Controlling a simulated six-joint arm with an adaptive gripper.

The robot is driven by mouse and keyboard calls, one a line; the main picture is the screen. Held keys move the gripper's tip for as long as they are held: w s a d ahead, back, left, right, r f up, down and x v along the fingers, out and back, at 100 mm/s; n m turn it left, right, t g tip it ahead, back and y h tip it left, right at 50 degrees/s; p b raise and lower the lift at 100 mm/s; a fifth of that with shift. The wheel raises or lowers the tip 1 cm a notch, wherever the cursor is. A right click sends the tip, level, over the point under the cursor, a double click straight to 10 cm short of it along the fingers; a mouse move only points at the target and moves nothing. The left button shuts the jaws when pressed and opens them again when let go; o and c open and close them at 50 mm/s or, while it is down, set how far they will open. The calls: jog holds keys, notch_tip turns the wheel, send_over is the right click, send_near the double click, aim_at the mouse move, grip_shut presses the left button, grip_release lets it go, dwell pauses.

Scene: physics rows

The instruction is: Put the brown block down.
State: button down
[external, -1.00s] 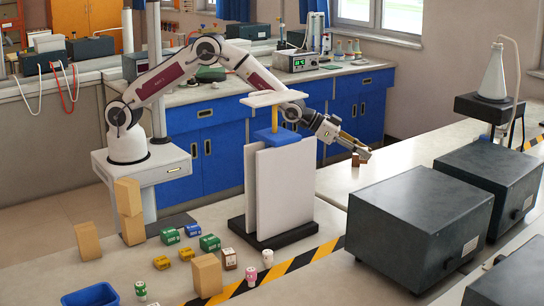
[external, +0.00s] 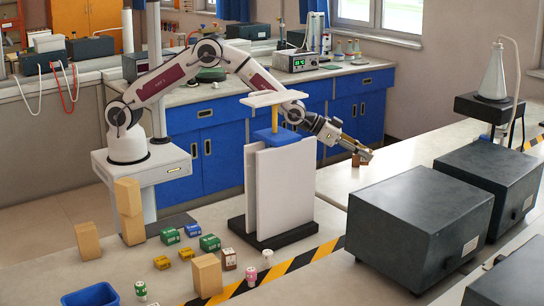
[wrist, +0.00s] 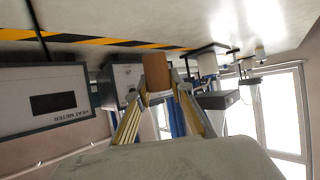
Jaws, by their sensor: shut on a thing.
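The brown block (external: 357,160) is at the tip of my gripper (external: 367,154), over the far part of the bench to the right of the white panels. In the wrist view the brown block (wrist: 157,72) sits between the tips of the yellow-padded fingers of my gripper (wrist: 162,94). My gripper is shut on it. The gripper points down and to the right. I cannot tell whether the block's underside touches the bench top.
The white upright panels (external: 280,190) on a dark base stand left of the gripper, below my arm. Dark boxes (external: 420,222) stand in front to the right. Blocks and small containers (external: 207,275) are at the near left. The bench around the brown block looks clear.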

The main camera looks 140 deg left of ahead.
jog(key=shift+f, duration=0.1)
jog(key=shift+f, duration=3)
jog(key=shift+f, duration=0.15)
jog(key=shift+f, duration=1.75)
jog(key=shift+f, duration=0.15)
jog(key=c, duration=1.8)
grip_release()
jog(key=shift+s+d+r, duration=0.1)
jog(key=shift+r, duration=0.1)
